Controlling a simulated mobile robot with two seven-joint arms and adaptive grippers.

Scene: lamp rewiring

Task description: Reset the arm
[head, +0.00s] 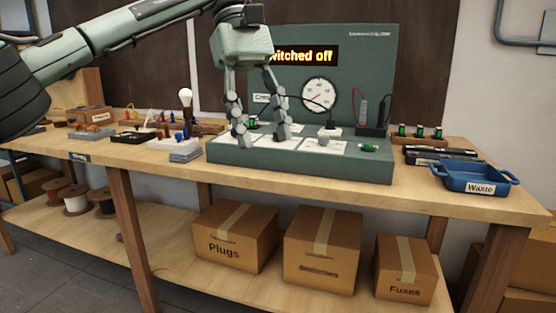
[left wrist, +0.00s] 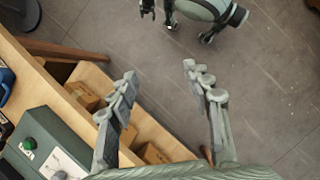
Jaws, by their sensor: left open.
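My left gripper (head: 264,139) is open and empty, its fingers pointing down in front of the green test station (head: 300,166). My right gripper is not in view.
A blue waste tray (head: 475,180) stands at the right end of the wooden table. A bulb (head: 186,98) and small parts trays stand left of the station. Cardboard boxes (head: 322,250) and wire spools (head: 75,199) are on the lower shelf. The floor (left wrist: 265,80) in front is clear.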

